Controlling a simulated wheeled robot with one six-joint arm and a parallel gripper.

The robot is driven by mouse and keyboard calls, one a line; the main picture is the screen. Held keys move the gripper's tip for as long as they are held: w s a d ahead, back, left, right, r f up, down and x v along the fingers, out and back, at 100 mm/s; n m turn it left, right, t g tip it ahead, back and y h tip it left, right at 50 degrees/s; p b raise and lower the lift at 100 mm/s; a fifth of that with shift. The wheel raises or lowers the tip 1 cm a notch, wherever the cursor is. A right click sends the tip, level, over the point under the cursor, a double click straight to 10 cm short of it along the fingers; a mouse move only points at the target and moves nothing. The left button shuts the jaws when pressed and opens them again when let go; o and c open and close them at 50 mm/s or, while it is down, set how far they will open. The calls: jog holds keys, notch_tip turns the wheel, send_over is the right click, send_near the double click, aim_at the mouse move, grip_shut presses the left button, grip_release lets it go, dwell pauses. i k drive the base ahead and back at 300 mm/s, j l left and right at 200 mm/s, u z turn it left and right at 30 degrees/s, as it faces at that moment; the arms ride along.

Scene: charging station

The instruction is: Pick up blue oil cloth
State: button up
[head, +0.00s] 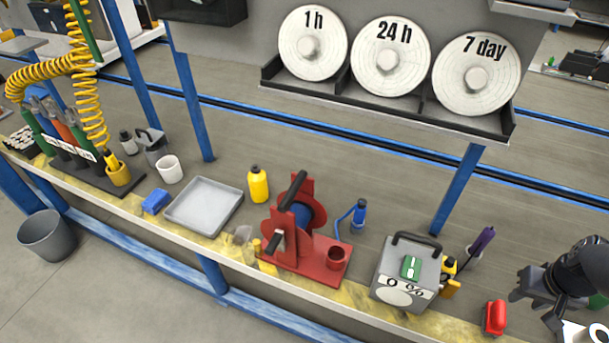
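A small bright blue item (155,202), which looks like the folded oil cloth, lies on the workbench at the left, just left of a grey metal tray (204,206). My gripper (534,307) is at the far right of the head view, near the bench's right part and far from the blue item. Its two dark fingers stand apart with nothing visible between them. Part of my arm is cut off by the right edge.
Between them stand a yellow bottle (258,184), a red winch-like device (297,232), a blue bottle (359,214) and a grey box (406,272). A red item (495,318) lies beside my gripper. Blue posts (458,190) rise from the bench. A bin (47,235) stands below.

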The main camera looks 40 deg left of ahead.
aim_at(154, 204)
jog(key=u, duration=2.75)
